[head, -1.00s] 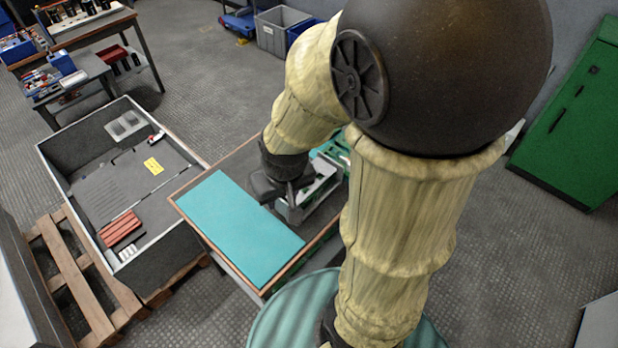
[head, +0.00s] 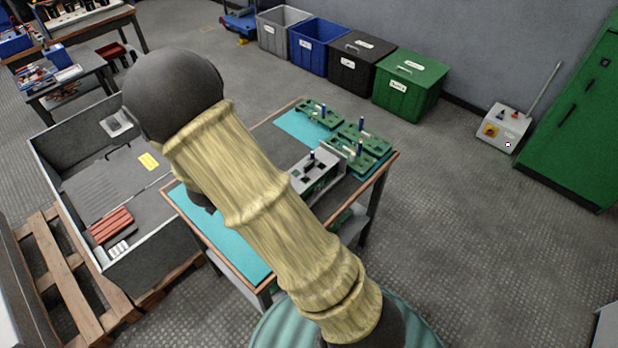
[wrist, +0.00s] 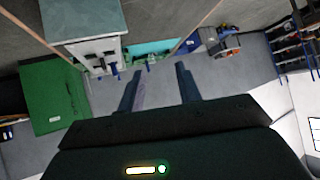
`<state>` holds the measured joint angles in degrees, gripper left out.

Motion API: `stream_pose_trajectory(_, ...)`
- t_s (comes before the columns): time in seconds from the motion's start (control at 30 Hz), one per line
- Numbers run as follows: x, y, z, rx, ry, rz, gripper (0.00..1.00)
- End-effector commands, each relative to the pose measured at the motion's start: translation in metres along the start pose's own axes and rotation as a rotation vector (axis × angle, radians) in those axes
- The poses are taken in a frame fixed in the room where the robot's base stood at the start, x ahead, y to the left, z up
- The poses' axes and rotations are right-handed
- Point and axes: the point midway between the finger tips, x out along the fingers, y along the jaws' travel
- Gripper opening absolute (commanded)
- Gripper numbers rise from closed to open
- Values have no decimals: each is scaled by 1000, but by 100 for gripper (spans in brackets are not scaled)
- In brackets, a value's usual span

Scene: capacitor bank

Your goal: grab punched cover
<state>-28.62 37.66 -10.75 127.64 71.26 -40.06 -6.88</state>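A grey block with square dark holes in its top (head: 312,172) sits on the work table; it also shows in the wrist view (wrist: 98,52), beyond the left finger. A pale grey plate with rectangular openings (head: 117,126) is at the far end of the large metal box, partly hidden by my arm. I cannot tell for certain which one is the punched cover. My gripper (wrist: 160,90) has its two fingers apart with nothing between them, clear of both pieces. In the head view the gripper is hidden behind my arm.
The work table has a teal mat (head: 240,248) and green fixtures with blue posts (head: 362,142). The metal box (head: 150,248) holds red bars (head: 111,225). Several bins, including a green one (head: 410,88), line the wall. A wooden pallet (head: 62,262) lies at left.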

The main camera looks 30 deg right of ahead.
Motion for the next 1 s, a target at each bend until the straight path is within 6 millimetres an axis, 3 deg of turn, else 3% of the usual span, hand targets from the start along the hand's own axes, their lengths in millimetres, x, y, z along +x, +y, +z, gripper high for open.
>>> stream_pose_trajectory(0.03,12,4,17,8,63,53,35)
stream_pose_trajectory(0.13,21,17,31,36,210,178,35)
stream_pose_trajectory(0.4,9,50,59,64,504,428,35)
stream_pose_trajectory(0.77,5,54,59,69,531,457,35)
stream_pose_trajectory(1.0,21,64,49,68,531,459,35)
